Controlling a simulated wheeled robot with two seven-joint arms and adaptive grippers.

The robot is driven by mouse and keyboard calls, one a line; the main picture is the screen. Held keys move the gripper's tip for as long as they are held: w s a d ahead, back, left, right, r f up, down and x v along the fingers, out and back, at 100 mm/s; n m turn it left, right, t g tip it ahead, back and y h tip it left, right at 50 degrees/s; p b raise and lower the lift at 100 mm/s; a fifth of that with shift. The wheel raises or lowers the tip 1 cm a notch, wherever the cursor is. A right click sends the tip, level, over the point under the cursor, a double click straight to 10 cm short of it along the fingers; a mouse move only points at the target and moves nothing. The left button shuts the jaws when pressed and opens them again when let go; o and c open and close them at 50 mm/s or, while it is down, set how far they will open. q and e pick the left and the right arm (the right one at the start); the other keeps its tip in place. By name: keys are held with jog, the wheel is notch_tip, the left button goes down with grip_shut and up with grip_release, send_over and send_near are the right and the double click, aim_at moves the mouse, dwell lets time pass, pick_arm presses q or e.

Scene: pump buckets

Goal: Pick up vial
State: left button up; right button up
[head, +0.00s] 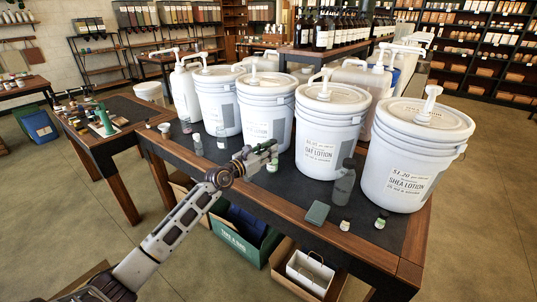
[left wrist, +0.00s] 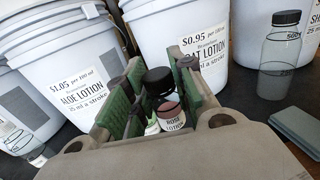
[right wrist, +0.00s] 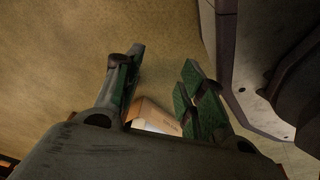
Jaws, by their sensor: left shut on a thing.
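A small vial with a black cap, pinkish contents and a rose lotion label (left wrist: 171,113) stands between the green-padded fingers of my left gripper (left wrist: 157,92) in the left wrist view. My right gripper (right wrist: 160,85) is open and empty, above the floor in the right wrist view.
Large white pump buckets (head: 322,135) line the dark table (head: 280,200). Near its front stand a clear bottle (head: 344,184), a green-grey block (head: 317,213) and small vials (head: 381,220). More small bottles (head: 197,145) stand to the left. Boxes (head: 310,272) sit below.

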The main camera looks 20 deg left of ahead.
aim_at(268, 147)
pick_arm(q)
jog(key=shift+r, duration=0.45)
jog(key=shift+r+p, duration=0.55)
jog(key=shift+r, duration=0.85)
pick_arm(e)
jog(key=shift+s+d+f, duration=0.35)
jog(key=shift+s+d, duration=0.05)
jog(key=shift+s, duration=0.2)
jog(key=shift+s+d+f, duration=0.35)
jog(key=shift+s+d, duration=0.05)
jog(key=shift+s, duration=0.2)
pick_arm(q)
jog(key=shift+d, duration=0.1)
